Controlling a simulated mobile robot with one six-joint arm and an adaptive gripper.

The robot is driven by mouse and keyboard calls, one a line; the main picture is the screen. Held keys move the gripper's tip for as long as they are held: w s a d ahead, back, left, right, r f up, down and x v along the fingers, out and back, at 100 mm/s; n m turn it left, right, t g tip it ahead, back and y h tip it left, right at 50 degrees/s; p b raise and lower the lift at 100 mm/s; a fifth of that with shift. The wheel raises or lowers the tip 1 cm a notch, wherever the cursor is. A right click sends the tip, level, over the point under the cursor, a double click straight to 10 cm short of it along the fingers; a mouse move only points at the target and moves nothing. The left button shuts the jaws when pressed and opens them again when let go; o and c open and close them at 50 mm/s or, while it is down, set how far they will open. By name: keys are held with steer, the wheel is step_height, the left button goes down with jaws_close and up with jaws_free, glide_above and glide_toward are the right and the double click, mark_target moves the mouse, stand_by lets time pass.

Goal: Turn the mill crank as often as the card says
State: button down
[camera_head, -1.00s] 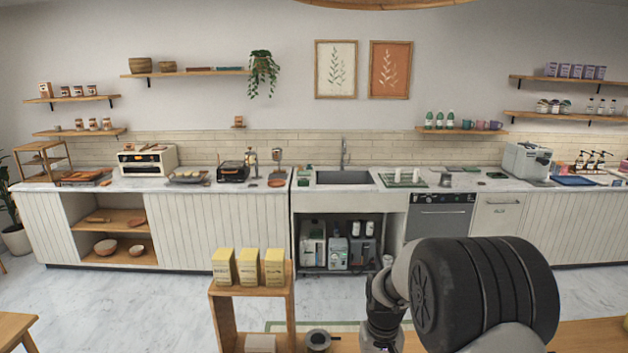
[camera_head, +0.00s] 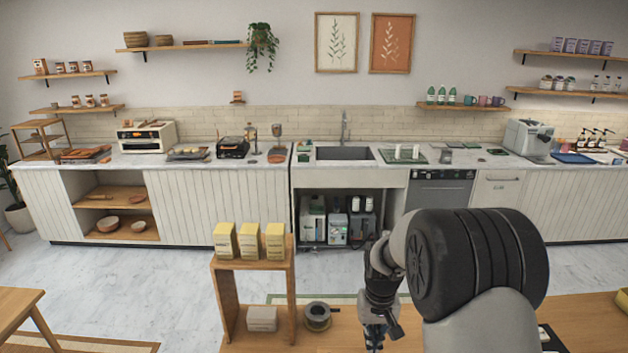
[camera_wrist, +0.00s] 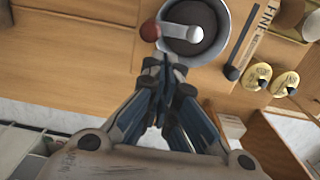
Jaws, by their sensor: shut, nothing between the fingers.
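In the wrist view, the mill (camera_wrist: 222,30) shows as a round pale rim around a dark, rounded middle. Its crank has a pale metal arm and a red-brown knob (camera_wrist: 150,31) at the left of the rim. My gripper (camera_wrist: 165,66) is shut and empty, with its fingertips just below the knob in the picture; I cannot tell whether they touch it. In the head view my gripper (camera_head: 375,338) points down at the bottom edge, right of a round grey thing with a dark centre (camera_head: 318,316). I cannot make out a card with a readable number.
A wooden stand (camera_head: 228,303) with several yellow bags (camera_head: 249,241) stands left of my gripper. A strip lettered "FINE" (camera_wrist: 262,25) and two yellow oval tags (camera_wrist: 258,75) lie right of the mill in the wrist view. The back counter (camera_head: 225,166) is farther off.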

step_height(320, 180, up, 7)
steer(key=p, duration=0.4)
stand_by(0.4)
steer(key=s+r+t+b, duration=0.1)
steer(key=s+r+b, duration=0.2)
steer(key=s+b, duration=0.35)
steer(key=s+r+t+b, duration=0.25)
steer(key=s+b, duration=0.25)
steer(key=s, duration=0.3)
steer(key=s+f+b, duration=0.3)
steer(key=s+b, duration=0.1)
steer(key=s, duration=0.3)
steer(key=s+f+t+b, duration=0.1)
steer(key=s+f+b, duration=0.2)
steer(key=s, duration=0.4)
steer(key=shift+s+f+b, duration=0.15)
steer(key=shift+s+b, duration=0.1)
steer(key=shift+b, duration=0.55)
